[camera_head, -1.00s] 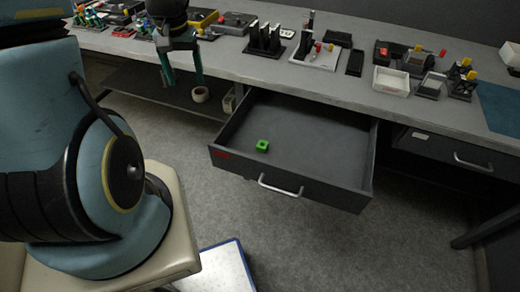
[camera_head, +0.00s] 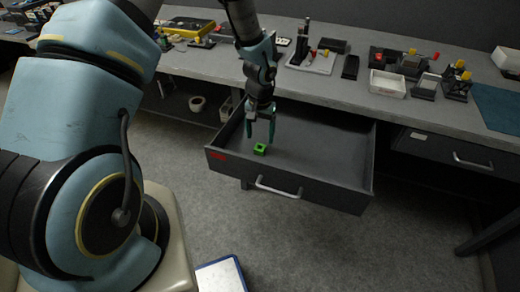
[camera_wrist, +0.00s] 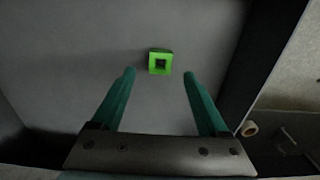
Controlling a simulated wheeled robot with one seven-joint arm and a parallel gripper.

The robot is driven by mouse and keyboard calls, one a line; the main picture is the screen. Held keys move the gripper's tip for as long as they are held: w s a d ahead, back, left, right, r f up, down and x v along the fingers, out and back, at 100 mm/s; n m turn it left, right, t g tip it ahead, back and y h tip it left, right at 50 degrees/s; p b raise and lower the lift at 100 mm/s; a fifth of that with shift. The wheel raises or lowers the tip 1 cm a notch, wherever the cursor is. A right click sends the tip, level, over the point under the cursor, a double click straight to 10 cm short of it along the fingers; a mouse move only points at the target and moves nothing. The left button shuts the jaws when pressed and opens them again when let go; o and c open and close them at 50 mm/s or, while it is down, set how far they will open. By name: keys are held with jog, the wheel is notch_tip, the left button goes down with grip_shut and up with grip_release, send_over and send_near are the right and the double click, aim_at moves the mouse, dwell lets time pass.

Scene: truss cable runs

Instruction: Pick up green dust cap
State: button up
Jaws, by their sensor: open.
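The green dust cap (camera_head: 260,149) is a small bright green square piece with a dark square hole. It sits on the floor of the open drawer (camera_head: 335,157), near the drawer's front left corner. In the wrist view the cap (camera_wrist: 160,62) lies beyond the fingertips, roughly centred between them. My gripper (camera_head: 260,131) points down over the drawer, just above the cap. Its two teal fingers (camera_wrist: 158,76) are apart with nothing between them. The fingers do not appear to touch the cap.
The drawer's front panel with its handle (camera_head: 278,188) and its side walls surround the cap. The workbench (camera_head: 335,80) above carries several holders, including a white tray (camera_head: 388,83). A tape roll (camera_head: 197,103) lies on the shelf below. The rest of the drawer is empty.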

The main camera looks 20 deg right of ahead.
aim_at(259, 146)
jog(key=shift+s+a+f+p, duration=0.15)
jog(key=shift+f+p, duration=0.35)
jog(key=shift+f, duration=0.85)
jog(key=shift+s+a+f+p, duration=0.1)
jog(key=shift+f+p, duration=0.35)
jog(key=shift+f, duration=0.85)
grip_shut()
